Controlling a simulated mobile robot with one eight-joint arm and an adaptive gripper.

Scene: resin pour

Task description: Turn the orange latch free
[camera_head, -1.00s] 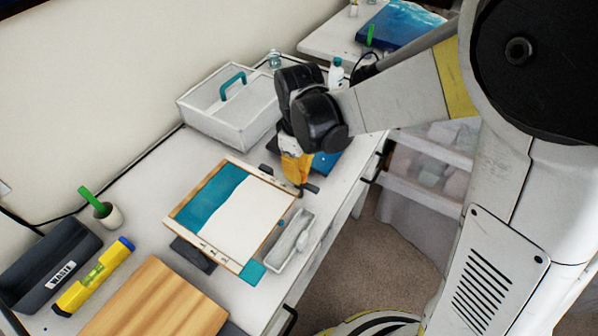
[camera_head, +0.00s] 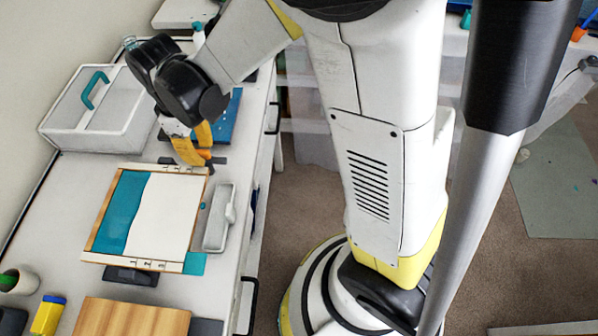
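A small orange piece (camera_head: 205,154), which looks like the latch, shows at the far edge of the framed board (camera_head: 168,215), beside a short black bar. My gripper (camera_head: 197,150) points down over this edge with its yellow fingers close by the orange piece. The two fingers look spread apart. I cannot tell whether either finger touches the latch. The fingers and the dark wrist hide part of this spot, and the latch's turn is too small to read.
The board has a teal band and a white area. A white tray (camera_head: 218,220) lies to its right, a white caddy (camera_head: 62,118) with a teal handle at the back left. A blue panel (camera_head: 228,120) lies behind the gripper. A wooden board (camera_head: 130,318) is in front.

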